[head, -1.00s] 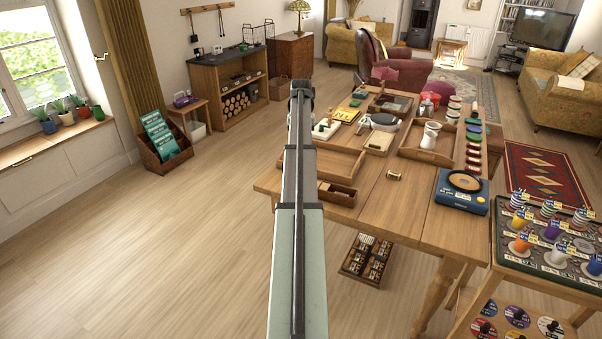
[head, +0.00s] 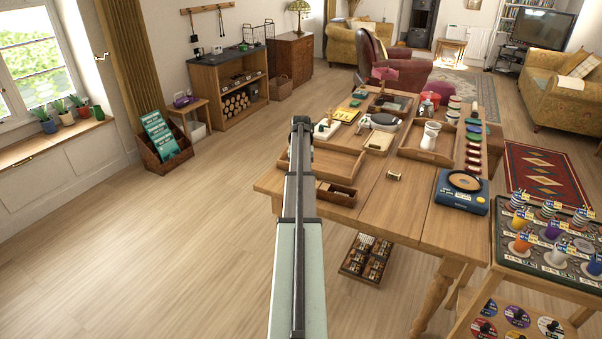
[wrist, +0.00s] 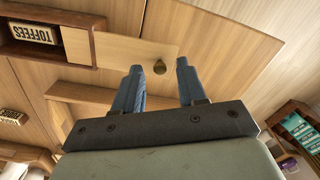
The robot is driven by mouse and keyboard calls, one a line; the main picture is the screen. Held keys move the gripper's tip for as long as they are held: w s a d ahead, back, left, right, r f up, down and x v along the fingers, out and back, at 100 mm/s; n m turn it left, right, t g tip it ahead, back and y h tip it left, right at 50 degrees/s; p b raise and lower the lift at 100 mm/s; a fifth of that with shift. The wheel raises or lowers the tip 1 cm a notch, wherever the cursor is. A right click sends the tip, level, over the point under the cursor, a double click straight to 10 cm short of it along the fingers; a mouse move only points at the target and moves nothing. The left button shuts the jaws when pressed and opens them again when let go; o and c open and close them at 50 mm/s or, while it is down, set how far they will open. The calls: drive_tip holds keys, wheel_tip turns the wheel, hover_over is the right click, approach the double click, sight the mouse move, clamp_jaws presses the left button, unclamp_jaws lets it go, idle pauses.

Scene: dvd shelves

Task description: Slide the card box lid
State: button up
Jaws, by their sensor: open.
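The card box (wrist: 50,17) is a dark brown wooden box at the upper left of the wrist view, with a "TOFFEES" card (wrist: 32,34) showing in its open part. In the head view the box (head: 337,194) sits near the table's left edge, and my arm hides the gripper and the lid.
Bare tabletop lies between box and scale. A stand with colourful items (head: 545,245) is at the right.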

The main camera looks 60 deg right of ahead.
drive_tip(key=shift+f, duration=0.2)
clamp_jaws()
idle(0.3)
idle(0.3)
